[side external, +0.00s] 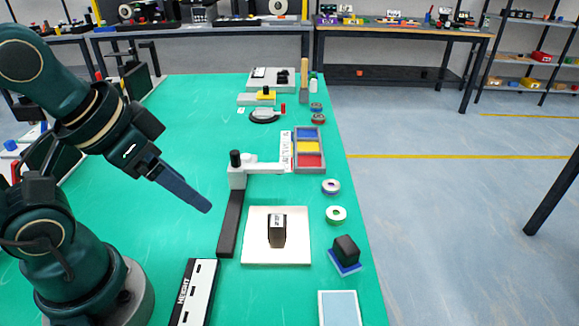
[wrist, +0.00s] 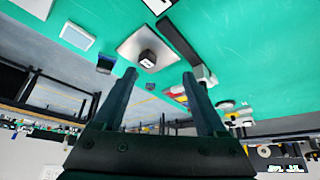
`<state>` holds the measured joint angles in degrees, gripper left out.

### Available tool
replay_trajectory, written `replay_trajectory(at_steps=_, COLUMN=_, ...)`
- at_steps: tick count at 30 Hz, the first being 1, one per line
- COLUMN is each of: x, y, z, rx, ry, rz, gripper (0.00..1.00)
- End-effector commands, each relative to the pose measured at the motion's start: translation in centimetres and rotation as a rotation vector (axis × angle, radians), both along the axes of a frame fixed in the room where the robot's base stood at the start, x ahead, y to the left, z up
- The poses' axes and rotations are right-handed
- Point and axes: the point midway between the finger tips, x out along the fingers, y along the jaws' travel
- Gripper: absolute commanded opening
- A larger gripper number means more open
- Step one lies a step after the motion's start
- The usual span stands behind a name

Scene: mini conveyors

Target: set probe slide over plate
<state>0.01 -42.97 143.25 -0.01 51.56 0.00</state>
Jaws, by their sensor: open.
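The probe slide (side external: 237,178) is a white carriage with a black knob and a white arm reaching right. It sits at the far end of a dark rail (side external: 230,225). The plate (side external: 257,253) is a cream square right of the rail's near end, with a dark labelled block (side external: 277,232) on it. The slide's arm is beyond the plate, not over it. In the wrist view the plate (wrist: 127,47) and slide (wrist: 204,76) show past the fingers. My gripper (side external: 207,208) is open and empty, left of the rail and apart from the slide; it also shows in the wrist view (wrist: 159,75).
A tray with blue, yellow and red compartments (side external: 295,165) stands beyond the slide arm's tip. Rings (side external: 336,215) and a dark block on a blue base (side external: 345,252) lie right of the plate.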

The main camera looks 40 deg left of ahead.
Motion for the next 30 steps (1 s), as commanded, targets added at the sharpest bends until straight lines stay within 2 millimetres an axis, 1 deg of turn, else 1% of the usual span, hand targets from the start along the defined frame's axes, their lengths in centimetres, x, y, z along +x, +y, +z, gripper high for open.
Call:
replay_trajectory(at_steps=10, x=0.0, y=0.0, z=0.0, rx=0.000, ry=0.000, rz=0.000, gripper=0.74)
replay_trajectory(at_steps=11, x=0.0, y=0.0, z=0.0, rx=0.000, ry=0.000, rz=0.000, gripper=0.70)
replay_trajectory(at_steps=12, x=0.0, y=0.0, z=0.0, rx=-0.001, ry=0.000, rz=0.002, gripper=0.56)
replay_trajectory(at_steps=16, x=-0.2, y=0.0, z=0.0, rx=-0.026, ry=0.013, rz=0.052, gripper=0.56)
replay_trajectory(at_steps=17, x=-0.1, y=0.0, z=0.4, rx=-0.040, ry=0.008, rz=0.075, gripper=0.56)
replay_trajectory(at_steps=20, x=0.8, y=0.1, z=2.1, rx=-0.087, ry=0.000, rz=0.166, gripper=0.56)
replay_trajectory(at_steps=23, x=2.3, y=0.5, z=3.6, rx=-0.132, ry=0.023, rz=0.280, gripper=0.56)
replay_trajectory(at_steps=27, x=5.0, y=1.5, z=5.1, rx=-0.187, ry=0.073, rz=0.450, gripper=0.56)
replay_trajectory(at_steps=30, x=7.2, y=2.5, z=5.6, rx=-0.221, ry=0.114, rz=0.579, gripper=0.56)
